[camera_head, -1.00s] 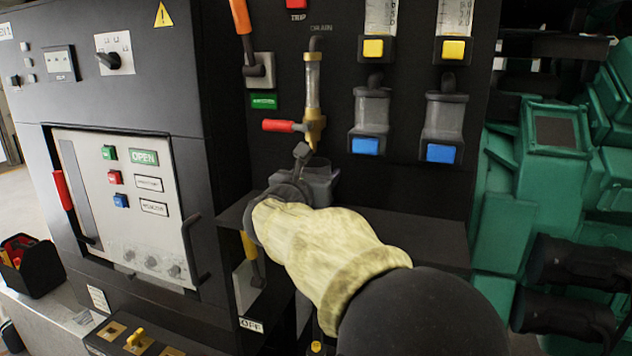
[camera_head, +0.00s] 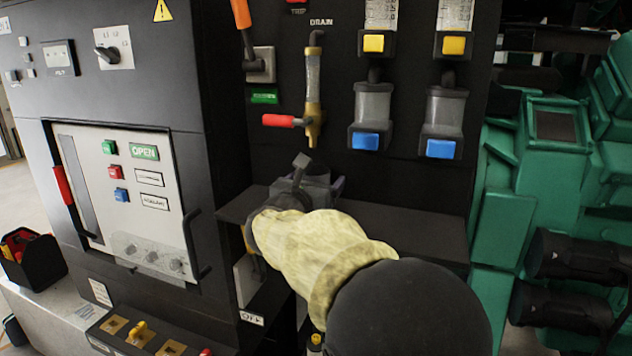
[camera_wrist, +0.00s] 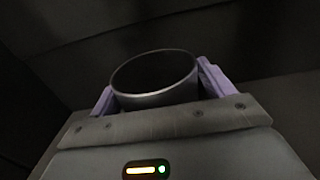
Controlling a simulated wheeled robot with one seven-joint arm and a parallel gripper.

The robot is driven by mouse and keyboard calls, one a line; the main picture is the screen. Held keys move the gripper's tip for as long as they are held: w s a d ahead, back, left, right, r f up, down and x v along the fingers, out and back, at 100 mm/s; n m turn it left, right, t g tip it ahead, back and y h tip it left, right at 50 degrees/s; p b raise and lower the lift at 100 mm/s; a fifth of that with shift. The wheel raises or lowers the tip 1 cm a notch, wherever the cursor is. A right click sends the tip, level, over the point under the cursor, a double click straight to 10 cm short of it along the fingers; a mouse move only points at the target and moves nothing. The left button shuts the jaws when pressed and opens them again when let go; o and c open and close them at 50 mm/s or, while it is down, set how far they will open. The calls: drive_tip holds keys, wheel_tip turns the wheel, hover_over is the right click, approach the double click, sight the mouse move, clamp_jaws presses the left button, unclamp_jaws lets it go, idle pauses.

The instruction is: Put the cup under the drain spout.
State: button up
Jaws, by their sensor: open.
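The cup (camera_wrist: 155,80) is a dark grey cylinder with an open round top in the wrist view. It stands between the two purple fingers of my gripper (camera_wrist: 153,86), which is open around it. In the head view the cup (camera_head: 316,186) shows partly behind my gripper (camera_head: 318,194). The drain spout (camera_head: 312,136) is a brass fitting with a red handle, below a clear sight tube and the DRAIN label. The cup is below the spout with a gap between them. My wrist hides the cup's base, so its contact with the shelf cannot be seen.
A dark shelf (camera_head: 405,222) runs along the panel, clear to the right of the cup. Two clear bowls with blue blocks (camera_head: 365,141) hang above it. A hinged grey panel (camera_head: 135,195) with a handle stands at left; green machinery (camera_head: 545,170) is at right.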

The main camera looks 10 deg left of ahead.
drive_tip(key=shift+r, duration=0.2)
drive_tip(key=shift+s+a+f, duration=0.1)
drive_tip(key=shift+s+f, duration=0.1)
drive_tip(key=shift+s, duration=0.15)
drive_tip(key=s+b, duration=0.1)
drive_tip(key=s, duration=0.2)
drive_tip(key=s+a+b, duration=0.1)
drive_tip(key=s+b, duration=0.1)
drive_tip(key=s, duration=0.2)
drive_tip(key=s+b, duration=0.1)
drive_tip(key=s, duration=0.3)
drive_tip(key=shift+s+a+r+b, duration=0.1)
drive_tip(key=shift+a+b, duration=0.1)
drive_tip(key=shift+b, duration=0.1)
